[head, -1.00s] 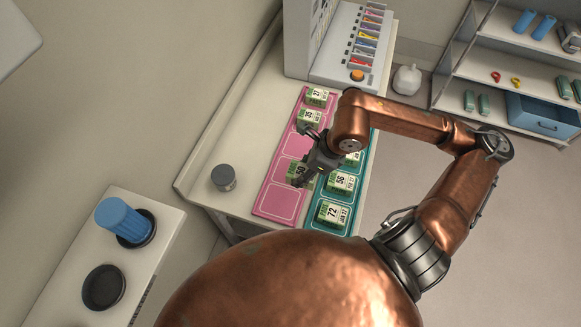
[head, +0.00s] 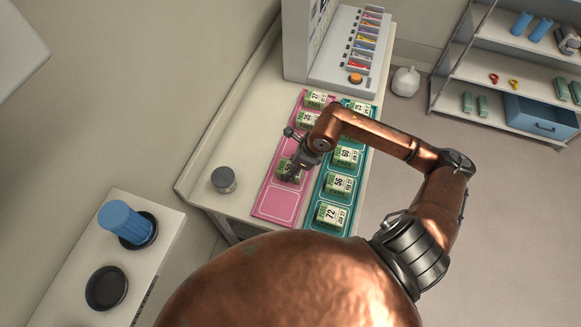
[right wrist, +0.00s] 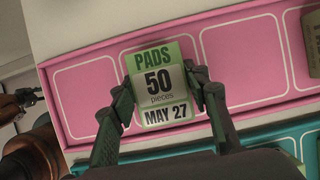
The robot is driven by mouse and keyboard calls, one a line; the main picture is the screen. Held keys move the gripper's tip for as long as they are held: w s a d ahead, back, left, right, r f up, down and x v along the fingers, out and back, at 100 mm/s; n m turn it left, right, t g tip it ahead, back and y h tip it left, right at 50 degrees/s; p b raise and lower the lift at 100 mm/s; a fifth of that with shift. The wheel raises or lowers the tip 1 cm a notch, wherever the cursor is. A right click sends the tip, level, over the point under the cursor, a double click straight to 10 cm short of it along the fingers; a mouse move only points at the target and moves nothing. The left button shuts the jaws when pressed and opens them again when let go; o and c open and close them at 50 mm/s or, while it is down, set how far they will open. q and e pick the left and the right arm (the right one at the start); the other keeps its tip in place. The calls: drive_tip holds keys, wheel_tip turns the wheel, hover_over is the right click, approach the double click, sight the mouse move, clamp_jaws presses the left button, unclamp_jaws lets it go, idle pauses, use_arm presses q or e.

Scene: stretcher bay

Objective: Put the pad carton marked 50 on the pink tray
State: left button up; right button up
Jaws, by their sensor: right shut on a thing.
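The pad carton marked 50 (right wrist: 160,85) is green and white, with its label facing up. My right gripper (head: 291,175) has its two fingers on either side of the carton and is shut on it. In the head view the carton (head: 284,167) is partly hidden by the gripper. It is over the pink tray (head: 261,209), at an outlined space with a bare space on each side. The pink tray also shows in the right wrist view (right wrist: 105,64). I cannot tell whether the carton touches the tray.
Two cartons stand at the tray's far end, one marked 35 (head: 308,120). The teal tray (head: 322,188) alongside holds several cartons, including 72 (head: 331,215) and 56 (head: 339,185). A grey-lidded jar (head: 224,180) stands left of the pink tray. A white machine (head: 335,60) stands behind.

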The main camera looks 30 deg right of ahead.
drive_tip(key=o, duration=1.3)
drive_tip(key=v, duration=1.2)
drive_tip(key=shift+b, duration=0.35)
